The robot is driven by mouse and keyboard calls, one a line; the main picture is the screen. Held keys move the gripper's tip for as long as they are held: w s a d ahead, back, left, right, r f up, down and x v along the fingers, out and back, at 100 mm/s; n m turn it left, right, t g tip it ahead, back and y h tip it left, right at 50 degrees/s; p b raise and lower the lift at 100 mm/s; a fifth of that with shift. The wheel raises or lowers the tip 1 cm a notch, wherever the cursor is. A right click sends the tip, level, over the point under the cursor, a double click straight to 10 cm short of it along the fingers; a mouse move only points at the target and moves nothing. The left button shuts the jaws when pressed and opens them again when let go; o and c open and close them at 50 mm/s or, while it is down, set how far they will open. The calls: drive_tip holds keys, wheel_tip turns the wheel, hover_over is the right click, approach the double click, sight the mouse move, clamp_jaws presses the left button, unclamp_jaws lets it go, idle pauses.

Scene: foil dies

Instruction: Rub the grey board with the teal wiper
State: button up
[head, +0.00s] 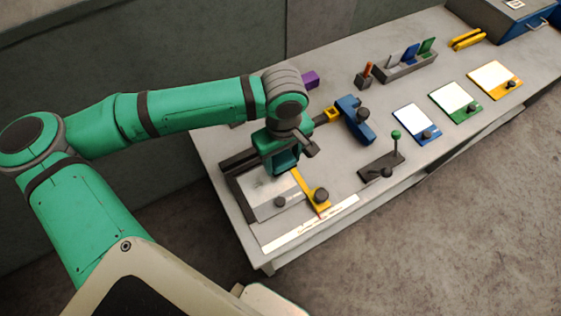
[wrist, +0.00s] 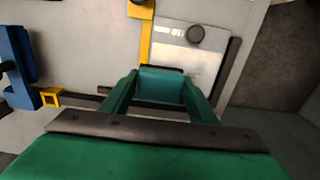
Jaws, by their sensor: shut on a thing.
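The grey board (head: 262,205) lies near the left end of the bench, with a dark knob on it and a dark frame along its back and left sides. It also shows in the wrist view (wrist: 184,53). My gripper (head: 285,168) is over the back part of the board. In the wrist view my gripper (wrist: 160,98) is shut on the teal wiper (wrist: 161,84), a block between the two fingers. In the head view the wiper is hard to tell from my gripper. I cannot tell whether the wiper touches the board.
A yellow bar (head: 309,188) with a dark knob lies along the board's right edge. A blue clamp (head: 355,119) and a green-knobbed lever (head: 382,165) stand to the right. Farther right are blue, green and yellow framed plates (head: 455,103). A white strip (head: 310,224) lies in front.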

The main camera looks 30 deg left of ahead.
drive_tip(key=shift+r, duration=1.3)
drive_tip(key=shift+w, duration=0.1)
